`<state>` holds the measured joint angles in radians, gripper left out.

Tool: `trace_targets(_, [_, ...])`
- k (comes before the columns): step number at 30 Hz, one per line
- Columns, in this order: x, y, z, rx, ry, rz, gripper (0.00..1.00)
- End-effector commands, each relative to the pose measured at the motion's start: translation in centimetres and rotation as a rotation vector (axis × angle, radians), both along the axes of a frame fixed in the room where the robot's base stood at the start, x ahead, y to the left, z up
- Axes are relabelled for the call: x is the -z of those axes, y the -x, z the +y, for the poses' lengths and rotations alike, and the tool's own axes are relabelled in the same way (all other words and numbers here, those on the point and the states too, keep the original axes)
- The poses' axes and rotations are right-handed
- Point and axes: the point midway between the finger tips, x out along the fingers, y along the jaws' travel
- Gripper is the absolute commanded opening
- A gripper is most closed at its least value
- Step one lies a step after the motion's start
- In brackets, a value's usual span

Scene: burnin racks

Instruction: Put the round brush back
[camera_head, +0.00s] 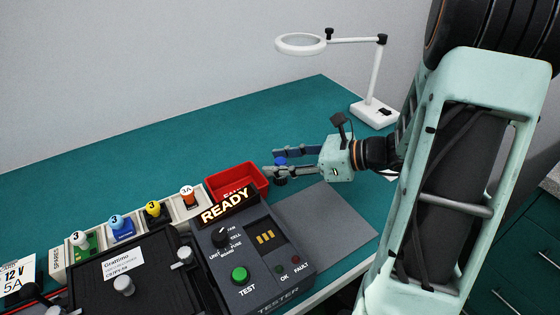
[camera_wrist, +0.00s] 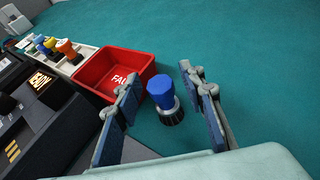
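The round brush, a short piece with a blue handle above a pale collar and a dark round base, stands upright on the teal tabletop in the wrist view (camera_wrist: 162,92). Its blue top also shows in the head view (camera_head: 280,161). My gripper (camera_head: 271,162) is open and low over the table. In the wrist view my gripper's two blue-padded fingers (camera_wrist: 160,74) are on either side of the brush, with a visible gap on both sides. I cannot make out a holder for the brush.
A red bin (camera_head: 237,180) stands left of the brush. A tester (camera_head: 255,255) reading READY, a row of spares trays (camera_head: 203,209) and a black case (camera_head: 150,282) lie further left. A grey mat (camera_head: 325,225) is in front. A magnifier lamp (camera_head: 372,110) stands behind. The back tabletop is clear.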

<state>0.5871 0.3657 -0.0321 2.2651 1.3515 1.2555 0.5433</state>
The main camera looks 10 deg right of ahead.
Motion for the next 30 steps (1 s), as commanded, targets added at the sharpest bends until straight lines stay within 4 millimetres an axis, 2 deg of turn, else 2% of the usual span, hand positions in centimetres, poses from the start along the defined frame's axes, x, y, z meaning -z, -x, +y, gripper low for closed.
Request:
trace_targets(5, [-0.8,0.4,-0.9,0.003,0.001,-0.003,0.37])
trace_targets(15, [-3.6,4.1,-6.4,0.005,0.001,-0.002,0.37])
trace_targets(19, [-4.3,5.2,-8.1,0.003,0.002,-0.001,0.37])
trace_targets(24, [-4.8,6.0,-9.1,0.002,0.0,-0.001,0.37])
trace_targets(30, [-4.9,6.2,-9.3,0.0,0.0,0.0,0.37])
